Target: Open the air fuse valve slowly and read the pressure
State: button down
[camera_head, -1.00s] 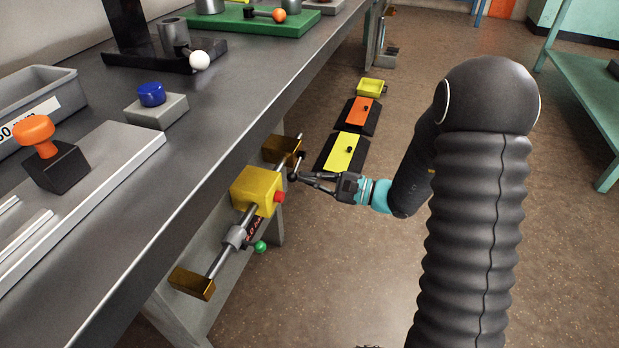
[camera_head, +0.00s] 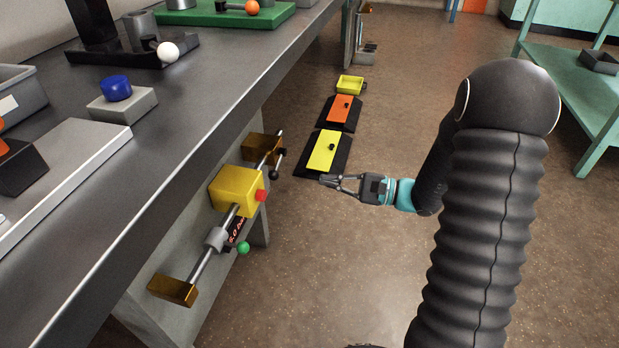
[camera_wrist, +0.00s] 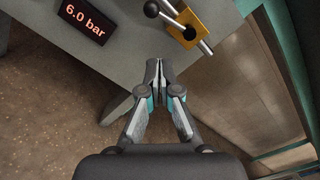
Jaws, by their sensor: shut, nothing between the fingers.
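A pipe assembly runs along the bench side, with a yellow box (camera_head: 234,190) with a red button at its middle. A brass block (camera_head: 257,147) with a black ball-ended lever (camera_head: 274,172) sits at its far end; the block (camera_wrist: 186,28) and the lever's ball (camera_wrist: 152,9) also show in the wrist view. A pressure display (camera_wrist: 84,20) reads 6.0 bar in the wrist view. A green ball knob (camera_head: 243,248) sits below the pipe. My gripper (camera_head: 324,180) is shut and empty, to the right of the lever and apart from it. Which part is the air fuse valve is unclear.
The bench top (camera_head: 200,120) holds a blue-capped block (camera_head: 117,90) and a white ball (camera_head: 168,52). Yellow (camera_head: 325,150) and orange (camera_head: 341,108) plates on black bases lie on the floor beyond my gripper. A teal table (camera_head: 575,95) stands at right. Open floor lies between.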

aim_at(278, 175)
jog(key=v, duration=0.3)
jog(key=shift+d, duration=0.2)
jog(key=c, duration=1.5)
grip_release()
jog(key=shift+s+d+r, duration=0.1)
jog(key=shift+c, duration=0.2)
jog(key=o, duration=0.4)
jog(key=shift+a+r+g+p, duration=0.35)
jog(key=shift+r+p, duration=0.1)
jog(key=shift+p, duration=0.1)
jog(key=shift+o, duration=1.1)
jog(key=shift+a, duration=0.2)
jog(key=a+m, duration=0.4)
jog(key=m, duration=0.1)
jog(key=w+a+m+g, duration=0.1)
jog(key=a+m, duration=0.4)
jog(key=a+r+m+g, duration=0.1)
jog(key=a+m, duration=0.4)
jog(key=m, duration=0.1)
jog(key=shift+w+a, duration=0.25)
